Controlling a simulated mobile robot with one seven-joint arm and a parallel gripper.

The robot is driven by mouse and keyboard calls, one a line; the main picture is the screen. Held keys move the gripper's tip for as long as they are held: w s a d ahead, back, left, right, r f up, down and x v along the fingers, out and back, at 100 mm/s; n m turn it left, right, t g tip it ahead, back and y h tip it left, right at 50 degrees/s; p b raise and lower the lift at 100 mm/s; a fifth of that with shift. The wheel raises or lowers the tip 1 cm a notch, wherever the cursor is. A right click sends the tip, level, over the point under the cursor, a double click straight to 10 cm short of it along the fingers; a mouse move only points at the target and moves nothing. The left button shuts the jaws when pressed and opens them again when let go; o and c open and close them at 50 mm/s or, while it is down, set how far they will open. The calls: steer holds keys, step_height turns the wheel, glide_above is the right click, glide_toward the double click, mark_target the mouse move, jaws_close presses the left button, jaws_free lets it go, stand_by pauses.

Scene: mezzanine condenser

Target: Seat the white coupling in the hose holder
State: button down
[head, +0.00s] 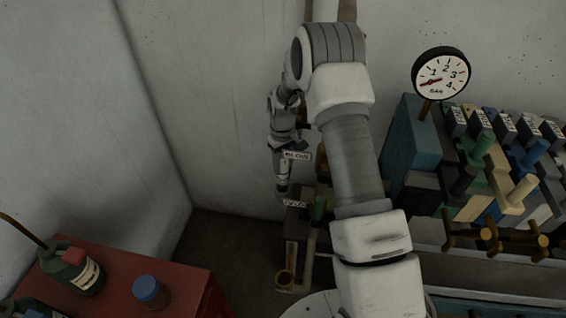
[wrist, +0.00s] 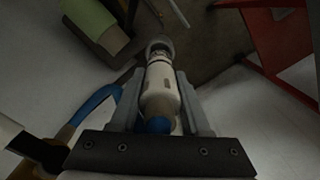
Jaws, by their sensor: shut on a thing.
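In the wrist view, the white coupling (wrist: 161,85) lies lengthwise between the two fingers of my gripper (wrist: 161,100), which is shut on it. It has dark slots, a tan section and a blue end towards the palm. A grey ring shows at its far end; I cannot tell whether it belongs to the coupling or to something beyond. In the head view, my gripper (head: 284,180) points down near the back wall, left of my arm; the coupling is hard to make out there.
A blue hose (wrist: 95,105) curves left of the fingers. A red cabinet (head: 120,262) at lower left bears a green bottle (head: 72,272) and a blue-capped jar (head: 150,291). A valve bank (head: 490,170) and pressure gauge (head: 441,75) stand right of my arm.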

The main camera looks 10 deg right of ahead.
mark_target(283, 181)
steer(key=shift+f+b, duration=0.75)
steer(key=shift+f, duration=0.6)
steer(key=shift+b, duration=0.6)
stand_by(0.6)
steer(key=shift+f+b, duration=2.1)
steer(key=shift+f, duration=0.75)
steer(key=shift+c, duration=1.5)
jaws_free()
step_height(283, 181, up, 17)
steer(key=shift+w+f, duration=0.1)
steer(key=shift+r, duration=0.4)
steer(key=shift+f, duration=0.1)
